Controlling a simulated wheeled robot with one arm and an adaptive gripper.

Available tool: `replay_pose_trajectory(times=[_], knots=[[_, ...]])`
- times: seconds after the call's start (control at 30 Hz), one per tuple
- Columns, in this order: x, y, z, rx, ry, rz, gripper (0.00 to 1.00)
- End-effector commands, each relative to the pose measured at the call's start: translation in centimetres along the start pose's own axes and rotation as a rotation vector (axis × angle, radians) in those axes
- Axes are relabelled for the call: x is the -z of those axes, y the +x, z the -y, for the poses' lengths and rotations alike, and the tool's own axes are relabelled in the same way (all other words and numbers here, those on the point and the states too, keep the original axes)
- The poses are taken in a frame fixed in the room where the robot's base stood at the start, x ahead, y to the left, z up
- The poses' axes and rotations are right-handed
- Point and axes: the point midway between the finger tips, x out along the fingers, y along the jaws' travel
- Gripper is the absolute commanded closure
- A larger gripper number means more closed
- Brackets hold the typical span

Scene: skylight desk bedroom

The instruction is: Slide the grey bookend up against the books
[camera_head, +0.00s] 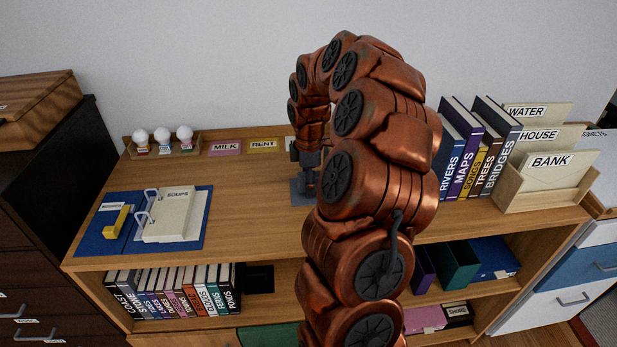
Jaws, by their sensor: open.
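A row of upright books (475,160) labelled RIVERS, MAPS, SONGS, TREES and BRIDGES stands on the desk top at the right, leaning a little, beside a wooden letter holder. A blue-grey piece that looks like the bookend (297,191) sits on the desk top left of the books, partly hidden by my arm. My gripper (307,176) points down at this piece and is open. My arm hides its fingertips in part, so I cannot tell whether they touch it. The desk between the piece and the books is largely hidden behind my arm.
The letter holder (545,190) with envelopes stands right of the books. An open ring binder (172,218) lies at the left of the desk (250,215). Three white-topped figures (163,140) and label cards (225,148) are at the back.

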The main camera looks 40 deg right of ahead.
Motion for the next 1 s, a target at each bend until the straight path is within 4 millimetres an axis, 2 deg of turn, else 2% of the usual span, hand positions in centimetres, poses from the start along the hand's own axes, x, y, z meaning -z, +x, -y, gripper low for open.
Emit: replay_pose_trajectory(times=[0.13,0.73,1.0], knots=[[0.00,-0.01,-0.02,0.000,0.000,0.000,0.39],[0.01,-0.02,-0.03,-0.001,0.000,0.000,1.00],[0.01,-0.02,-0.03,-0.001,0.000,0.000,1.00]])
